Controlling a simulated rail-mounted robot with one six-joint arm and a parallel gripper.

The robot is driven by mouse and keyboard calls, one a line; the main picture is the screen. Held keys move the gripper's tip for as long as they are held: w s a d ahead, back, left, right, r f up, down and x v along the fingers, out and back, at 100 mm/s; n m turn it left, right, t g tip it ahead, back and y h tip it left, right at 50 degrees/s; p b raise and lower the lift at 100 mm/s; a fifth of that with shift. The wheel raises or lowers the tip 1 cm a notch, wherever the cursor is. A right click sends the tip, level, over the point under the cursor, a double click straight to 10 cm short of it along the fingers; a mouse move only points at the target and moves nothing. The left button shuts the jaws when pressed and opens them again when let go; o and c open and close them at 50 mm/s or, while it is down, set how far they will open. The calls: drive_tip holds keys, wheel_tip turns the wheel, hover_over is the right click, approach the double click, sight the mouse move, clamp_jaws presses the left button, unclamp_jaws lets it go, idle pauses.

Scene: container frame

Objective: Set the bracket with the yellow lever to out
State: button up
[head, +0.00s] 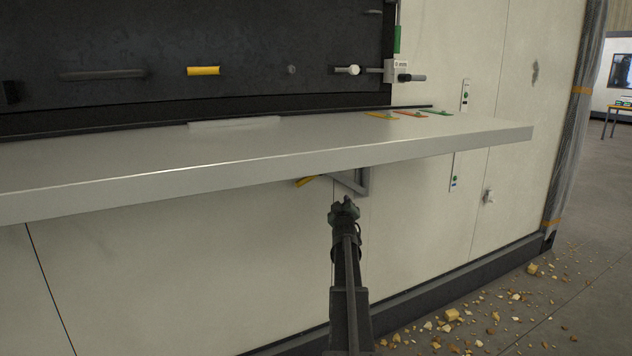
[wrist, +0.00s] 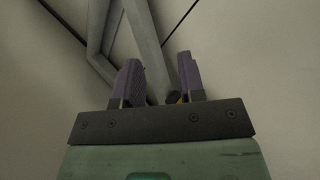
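The grey bracket (head: 361,181) is on the wall under the shelf (head: 270,163), with its yellow lever (head: 308,181) sticking out to the left. My gripper (head: 344,207) is just below the bracket in the head view, pointing up toward it. In the wrist view, my gripper (wrist: 160,82) has its two dark fingers apart. A bar of the bracket (wrist: 146,50) runs down between them in the picture, with gaps on both sides. I cannot tell how deep it lies between the fingers. A small yellow bit (wrist: 181,99) shows by the right finger, mostly hidden.
The pale shelf overhangs the bracket. Above it, a dark panel (head: 200,45) carries a yellow handle (head: 203,71) and grey fittings. Small coloured pieces (head: 412,113) lie on the shelf. Rubble (head: 452,315) is scattered on the floor at right. The wall below the shelf is mostly clear.

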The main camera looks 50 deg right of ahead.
sight(341, 181)
drive_tip(key=shift+n+t+h, duration=0.5)
drive_tip(key=shift+n+t, duration=0.1)
drive_tip(key=w+d+r+p, duration=0.1)
drive_tip(key=w+d+r, duration=0.1)
drive_tip(key=w+d+r+p, duration=0.1)
drive_tip(key=w+d, duration=0.1)
drive_tip(key=w+d+r+p, duration=0.1)
drive_tip(key=w+d+r, duration=0.1)
drive_tip(key=d, duration=0.1)
drive_tip(key=shift+w+r, duration=0.1)
drive_tip(key=shift+r, duration=0.2)
clamp_jaws()
